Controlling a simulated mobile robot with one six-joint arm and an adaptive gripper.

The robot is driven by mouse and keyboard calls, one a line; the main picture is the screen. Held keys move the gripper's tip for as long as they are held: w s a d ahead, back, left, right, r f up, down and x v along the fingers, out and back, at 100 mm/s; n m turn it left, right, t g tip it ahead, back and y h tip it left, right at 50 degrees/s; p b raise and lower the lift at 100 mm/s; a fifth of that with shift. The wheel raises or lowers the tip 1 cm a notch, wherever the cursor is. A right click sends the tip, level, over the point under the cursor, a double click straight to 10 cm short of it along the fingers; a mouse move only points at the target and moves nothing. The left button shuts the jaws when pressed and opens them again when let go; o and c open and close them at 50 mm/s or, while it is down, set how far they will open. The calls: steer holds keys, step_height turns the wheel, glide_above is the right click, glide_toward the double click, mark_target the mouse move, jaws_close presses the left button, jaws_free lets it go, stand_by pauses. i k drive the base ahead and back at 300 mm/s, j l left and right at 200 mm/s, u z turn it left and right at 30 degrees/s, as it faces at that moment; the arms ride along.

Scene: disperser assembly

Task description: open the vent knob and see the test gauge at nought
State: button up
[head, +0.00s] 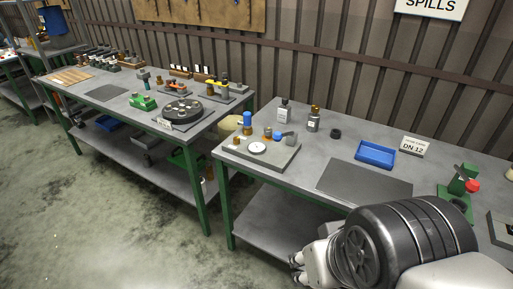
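A grey test block (284,162) stands at the left end of the near bench. On it lies a white round dial, the test gauge (257,148); its needle is too small to read. A blue upright part (247,121), a blue round knob (277,136) and small brass parts stand around the dial. I cannot tell which is the vent knob or whether it is open. My arm fills the lower right. The dark tips at its left end look like my gripper (297,268), low in front of the bench and well apart from the block; its opening is unclear.
The near bench also holds two bottles (284,111), a black cap (336,133), a blue tray (375,154), a DN 12 sign (414,146), a dark mat (365,183) and a green fixture with a red knob (472,186). A second bench (105,105) with parts stands left.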

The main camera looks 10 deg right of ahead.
mark_target(236, 139)
steer(key=i+j, duration=0.35)
steer(key=i, duration=0.2)
steer(key=i+j+z, duration=0.1)
steer(key=i+j, duration=0.2)
steer(key=i, duration=0.3)
